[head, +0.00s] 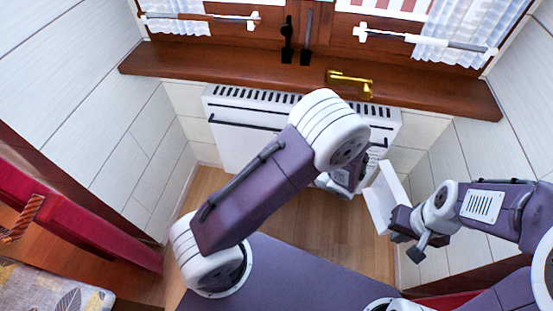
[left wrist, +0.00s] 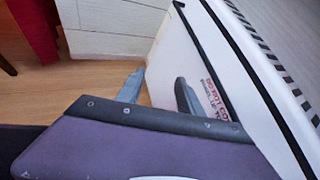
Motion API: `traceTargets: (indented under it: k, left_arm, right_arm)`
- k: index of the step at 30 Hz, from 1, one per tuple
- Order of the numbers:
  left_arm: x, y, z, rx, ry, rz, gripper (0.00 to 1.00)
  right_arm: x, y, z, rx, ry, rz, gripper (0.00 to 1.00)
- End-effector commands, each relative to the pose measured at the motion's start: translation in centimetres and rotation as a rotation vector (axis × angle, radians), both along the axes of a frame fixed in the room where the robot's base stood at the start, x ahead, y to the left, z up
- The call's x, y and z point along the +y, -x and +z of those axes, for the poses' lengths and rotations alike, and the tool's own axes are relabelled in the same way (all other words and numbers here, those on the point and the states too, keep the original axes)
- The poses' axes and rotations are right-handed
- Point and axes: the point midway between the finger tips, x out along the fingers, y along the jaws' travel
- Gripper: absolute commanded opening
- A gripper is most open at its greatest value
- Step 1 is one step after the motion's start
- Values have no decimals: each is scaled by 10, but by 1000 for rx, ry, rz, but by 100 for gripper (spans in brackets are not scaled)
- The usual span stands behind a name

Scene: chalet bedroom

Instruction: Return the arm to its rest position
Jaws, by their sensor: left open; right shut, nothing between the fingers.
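My left arm (head: 255,190) rises from the lower middle of the head view and bends over toward the heater. Its gripper is mostly hidden behind the arm there. In the left wrist view the left gripper (left wrist: 158,93) is open, with two grey fingers spread apart and nothing between them. It points down at the floor beside the white heater's front. My right gripper (head: 414,247) is shut and empty at the right of the head view, close to a white box-like piece (head: 384,197). I cannot tell whether they touch.
The white heater (head: 235,145) stands under a brown wooden sill (head: 200,65). A brass fitting (head: 350,80) lies on the sill. Panelled walls close in on both sides. A red bed frame (head: 75,222) is at the lower left. Some wood floor (head: 200,190) is clear.

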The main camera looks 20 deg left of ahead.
Motion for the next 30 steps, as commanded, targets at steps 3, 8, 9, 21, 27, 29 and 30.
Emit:
traceTargets:
  k: [3, 8, 9, 21, 27, 29, 30]
  left_arm:
    - [0, 0, 0, 0, 0, -1, 44]
    - [0, 0, 0, 0, -1, -1, 44]
    - [0, 0, 0, 0, -1, 0, 44]
    - [87, 90, 51, -262, 434, 776, 44]
    - [31, 124, 35, -477, 853, 1237, 44]
    - [11, 122, 31, -534, 956, 1340, 44]
    - [-2, 119, 27, -566, 1013, 1406, 44]
  right_arm:
    - [0, 0, 0, 0, 0, 0, 0]
    - [0, 0, 0, 0, 0, 0, 0]
    - [0, 0, 0, 0, 0, 0, 0]
    - [0, 0, 0, 0, 0, 0, 0]
    - [0, 0, 0, 0, 0, 0, 0]
    - [0, 0, 0, 0, 0, 0, 0]
    - [0, 0, 0, 0, 0, 0, 0]
